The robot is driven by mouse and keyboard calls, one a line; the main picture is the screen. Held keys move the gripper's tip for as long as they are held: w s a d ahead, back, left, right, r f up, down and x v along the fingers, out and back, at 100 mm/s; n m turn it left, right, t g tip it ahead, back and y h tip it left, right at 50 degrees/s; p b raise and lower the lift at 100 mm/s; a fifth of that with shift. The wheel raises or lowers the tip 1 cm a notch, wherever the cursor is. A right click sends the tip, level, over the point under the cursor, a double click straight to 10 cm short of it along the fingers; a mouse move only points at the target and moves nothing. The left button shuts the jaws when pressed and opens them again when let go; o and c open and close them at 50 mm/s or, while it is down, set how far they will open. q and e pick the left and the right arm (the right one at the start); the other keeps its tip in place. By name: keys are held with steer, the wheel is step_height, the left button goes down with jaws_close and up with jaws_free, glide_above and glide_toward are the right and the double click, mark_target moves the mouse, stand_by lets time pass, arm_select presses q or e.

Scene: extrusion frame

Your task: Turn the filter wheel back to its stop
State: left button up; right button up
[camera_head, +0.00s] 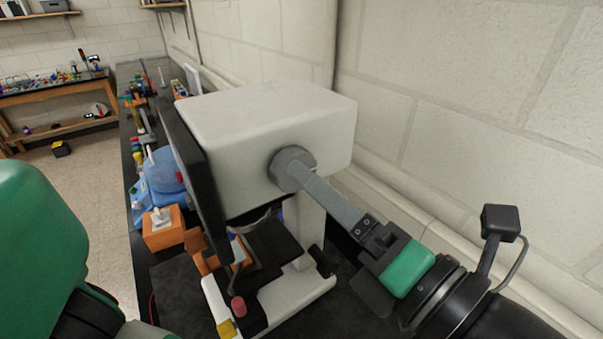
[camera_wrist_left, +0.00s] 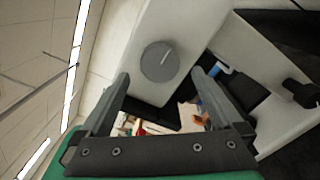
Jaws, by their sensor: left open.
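The filter wheel (camera_head: 283,162) is a round grey knob on the side of a white instrument housing (camera_head: 250,120). In the left wrist view the wheel (camera_wrist_left: 160,62) shows its face with a pale pointer line. My left gripper (camera_head: 308,178) points at the wheel, and its near finger covers part of it. In the left wrist view my left gripper (camera_wrist_left: 160,72) is open, with the wheel seen centred between and slightly beyond the fingertips. I see no contact with either finger. The far finger is hidden in the head view. My right gripper is not in view.
The instrument stands on a dark bench top (camera_head: 185,280) close to a block wall (camera_head: 480,110). An orange box (camera_head: 163,230) and a blue device (camera_head: 163,175) stand left of it. A pipe (camera_head: 400,210) runs along the wall behind my gripper.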

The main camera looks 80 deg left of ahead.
arm_select(q)
steer(key=x, duration=0.5)
steer(key=c, duration=1.3)
